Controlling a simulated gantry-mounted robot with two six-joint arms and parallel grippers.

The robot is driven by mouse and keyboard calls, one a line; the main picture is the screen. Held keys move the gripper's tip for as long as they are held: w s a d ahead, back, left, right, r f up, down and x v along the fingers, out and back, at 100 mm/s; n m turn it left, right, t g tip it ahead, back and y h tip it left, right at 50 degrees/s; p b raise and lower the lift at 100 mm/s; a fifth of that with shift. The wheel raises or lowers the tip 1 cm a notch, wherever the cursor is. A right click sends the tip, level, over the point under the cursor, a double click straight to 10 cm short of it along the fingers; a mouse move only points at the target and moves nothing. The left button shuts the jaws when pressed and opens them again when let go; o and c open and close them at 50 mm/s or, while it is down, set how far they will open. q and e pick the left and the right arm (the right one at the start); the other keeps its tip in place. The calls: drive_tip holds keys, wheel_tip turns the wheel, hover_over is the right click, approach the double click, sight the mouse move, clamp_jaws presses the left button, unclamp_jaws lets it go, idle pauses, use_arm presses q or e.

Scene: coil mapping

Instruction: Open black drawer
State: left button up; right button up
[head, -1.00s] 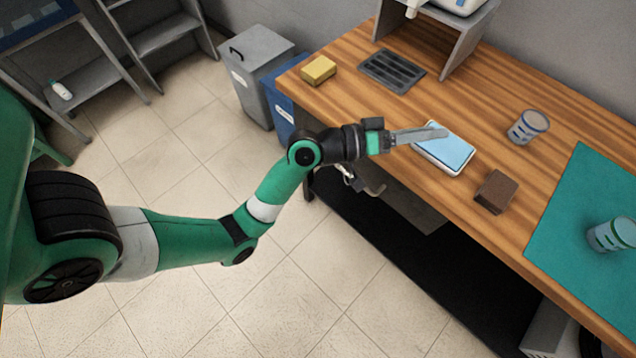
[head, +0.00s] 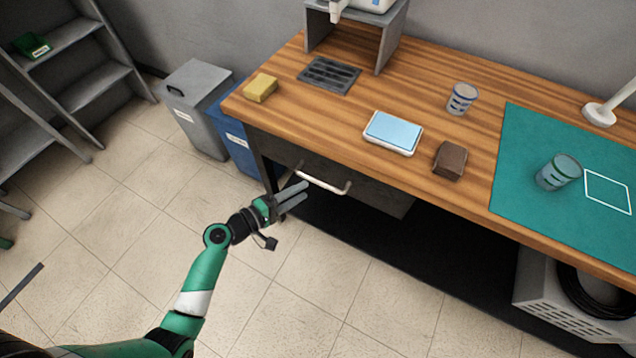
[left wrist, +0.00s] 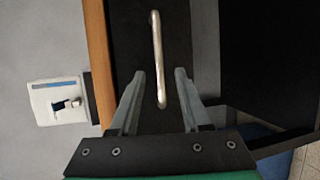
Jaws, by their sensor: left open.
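The black drawer (head: 377,193) sits under the left part of the wooden bench and looks shut. Its pale bar handle (head: 323,180) runs along its front. In the left wrist view the handle (left wrist: 158,60) stands upright in the picture on the dark drawer front (left wrist: 130,40), its near end between the two fingers. My left gripper (head: 296,196) is open and empty in front of the handle's left end. In the left wrist view the left gripper (left wrist: 160,76) has a finger on each side of the handle, apart from it. My right gripper is not in view.
On the wooden bench (head: 410,95) stand a yellow sponge (head: 261,88), a white-blue device (head: 393,132), a brown block (head: 450,160) and two cups. Grey and blue bins (head: 196,108) stand left of the bench. The floor before the drawer is clear.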

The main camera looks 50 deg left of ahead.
sight(319, 181)
use_arm(q)
drive_tip(key=b+x, duration=0.1)
drive_tip(key=x, duration=0.6)
drive_tip(key=shift+w+b, duration=0.15)
drive_tip(key=shift+b, duration=0.2)
clamp_jaws()
idle(0.9)
